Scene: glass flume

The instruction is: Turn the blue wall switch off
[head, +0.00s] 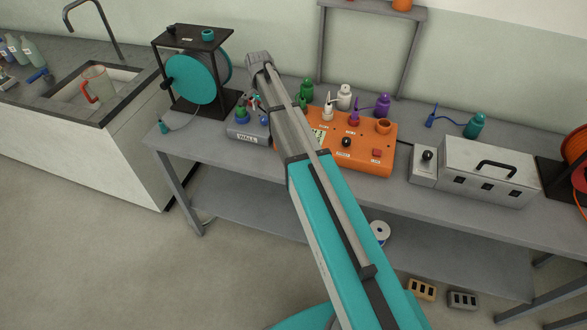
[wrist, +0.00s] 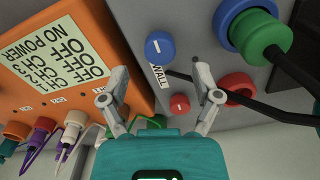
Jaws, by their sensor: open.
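The blue wall switch (wrist: 160,46) is a round blue knob with a short white mark, on the grey box labelled WALL (wrist: 158,77) in the wrist view. The same WALL box (head: 247,131) stands on the bench left of the orange unit in the head view. My gripper (wrist: 160,74) is open and empty. Its two fingers are spread either side of the space below the blue knob in the wrist view, apart from it. A red knob (wrist: 179,105) with a white mark lies between the fingers, further down. In the head view my arm hides much of this area.
The orange unit (wrist: 75,60) beside the box has a display reading NO POWER and OFF for its channels. A green plug in a blue socket (wrist: 252,30) and a black cable are close at right. A reel stand (head: 195,75) stands left of the box.

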